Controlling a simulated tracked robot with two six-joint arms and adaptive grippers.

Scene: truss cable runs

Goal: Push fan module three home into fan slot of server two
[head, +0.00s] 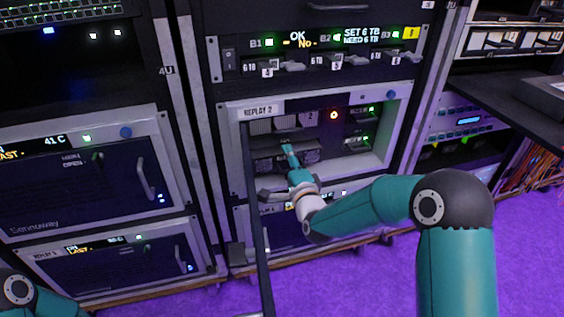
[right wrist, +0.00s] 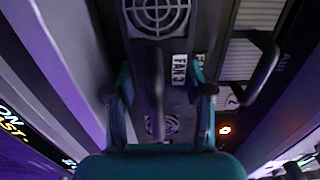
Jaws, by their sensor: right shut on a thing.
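Fan module three (right wrist: 180,70) shows close up in the right wrist view, a dark faceplate with a white FAN 3 label, round grilles and an upright bar handle (right wrist: 155,85). My right gripper (right wrist: 160,92) is shut on it, its teal fingers on either side of the handle. In the head view my right gripper (head: 288,150) reaches into the open bay of server two (head: 232,150), labelled REPLAY 2. The gripper and arm partly cover the module there. How deep it sits in its slot I cannot tell. My left gripper is out of view.
An orange light (head: 334,115) glows in the bay, beside a panel marked 2 (head: 310,117). Drive modules with green lights (head: 368,110) are at the right. The server's open door (head: 256,220) stands edge-on at the left. Purple floor (head: 380,285) lies clear in front.

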